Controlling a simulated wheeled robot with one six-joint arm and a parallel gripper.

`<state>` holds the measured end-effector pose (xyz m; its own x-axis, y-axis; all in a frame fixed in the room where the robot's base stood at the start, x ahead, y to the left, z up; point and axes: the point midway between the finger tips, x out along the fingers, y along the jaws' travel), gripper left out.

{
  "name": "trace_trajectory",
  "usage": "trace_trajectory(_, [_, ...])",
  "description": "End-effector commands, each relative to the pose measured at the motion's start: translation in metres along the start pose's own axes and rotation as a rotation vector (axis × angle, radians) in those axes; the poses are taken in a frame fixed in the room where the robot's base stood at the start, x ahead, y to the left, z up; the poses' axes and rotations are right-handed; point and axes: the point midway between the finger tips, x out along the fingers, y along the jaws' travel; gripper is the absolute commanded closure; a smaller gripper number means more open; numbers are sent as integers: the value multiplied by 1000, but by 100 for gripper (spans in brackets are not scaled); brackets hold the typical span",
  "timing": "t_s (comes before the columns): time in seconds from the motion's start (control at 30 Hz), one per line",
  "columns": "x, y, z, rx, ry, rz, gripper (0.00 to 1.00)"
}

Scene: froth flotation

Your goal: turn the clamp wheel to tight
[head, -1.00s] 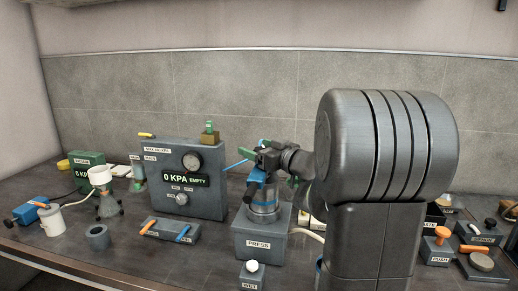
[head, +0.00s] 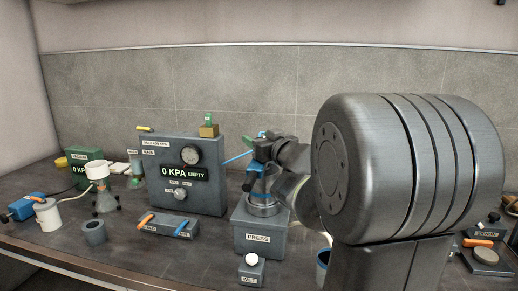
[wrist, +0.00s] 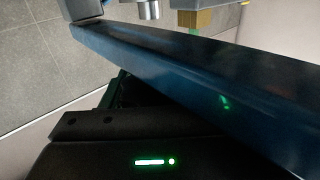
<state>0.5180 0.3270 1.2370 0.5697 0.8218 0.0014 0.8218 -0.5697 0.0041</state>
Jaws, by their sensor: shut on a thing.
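The blue clamp wheel (head: 257,187) sits on top of the grey press (head: 258,236), over its round metal cell. My gripper (head: 259,163) is over the wheel and shut on it; the contact itself is small and partly covered by my own arm in the head view. In the wrist view a dark blue bar crosses close in front of the dark gripper body; I cannot tell for sure which part it is. The wheel's far side and any tight mark are hidden.
The grey panel box (head: 186,192) reading "0 KPA EMPTY" stands left of the press, a brass block (head: 208,131) on top. A thin blue rod (head: 236,158) reaches between them. A small white-knobbed box (head: 251,271) sits before the press. My arm hides much of the right side.

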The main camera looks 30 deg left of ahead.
Motion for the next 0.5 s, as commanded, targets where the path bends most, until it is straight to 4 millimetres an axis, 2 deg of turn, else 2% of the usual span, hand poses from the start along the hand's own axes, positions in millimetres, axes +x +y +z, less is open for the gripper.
trace_trajectory(0.5, [-1, 2, -2, 2, 4, 147, 68])
